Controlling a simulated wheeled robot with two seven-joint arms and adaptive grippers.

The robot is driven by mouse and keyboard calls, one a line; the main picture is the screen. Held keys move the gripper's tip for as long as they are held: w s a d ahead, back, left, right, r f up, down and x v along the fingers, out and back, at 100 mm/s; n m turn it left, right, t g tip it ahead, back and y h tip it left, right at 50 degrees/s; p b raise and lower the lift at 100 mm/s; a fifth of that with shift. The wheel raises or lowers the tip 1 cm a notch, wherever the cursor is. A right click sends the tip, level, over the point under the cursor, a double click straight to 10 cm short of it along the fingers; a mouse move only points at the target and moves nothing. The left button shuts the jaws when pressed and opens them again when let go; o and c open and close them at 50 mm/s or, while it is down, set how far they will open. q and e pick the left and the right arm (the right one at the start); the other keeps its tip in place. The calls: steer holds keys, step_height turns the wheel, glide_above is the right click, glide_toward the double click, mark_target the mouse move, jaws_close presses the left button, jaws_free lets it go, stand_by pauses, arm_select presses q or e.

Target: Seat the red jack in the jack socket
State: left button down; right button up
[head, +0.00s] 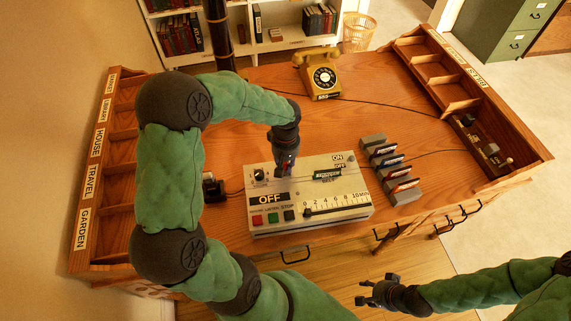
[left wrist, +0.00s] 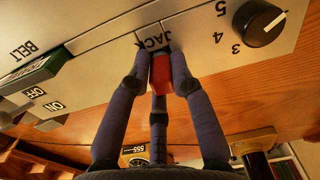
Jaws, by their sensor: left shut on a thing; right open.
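The red jack (left wrist: 160,72) is between the fingers of my left gripper (left wrist: 160,80), which is shut on it. In the left wrist view its far end is at the panel beside the JACK label (left wrist: 152,42). The jack socket is hidden behind the jack and fingers, so I cannot tell how deep the jack sits. In the head view my left gripper (head: 284,168) is over the upper left part of the pale control box (head: 338,193). My right gripper (head: 372,291) is open and empty in front of the desk.
On the box are a black knob (head: 259,175), an OFF sign (head: 268,198), coloured buttons and a numbered scale. A rack of dark cartridges (head: 392,170) stands close on the right. A yellow telephone (head: 319,77) is behind.

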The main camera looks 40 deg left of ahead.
mark_target(286, 163)
arm_select(q)
steer(key=shift+f, duration=0.1)
steer(key=c, duration=1.1)
jaws_free()
steer(key=shift+r, duration=0.25)
step_height(286, 163, up, 12)
steer(key=p, duration=0.3)
steer(key=shift+f, duration=0.1)
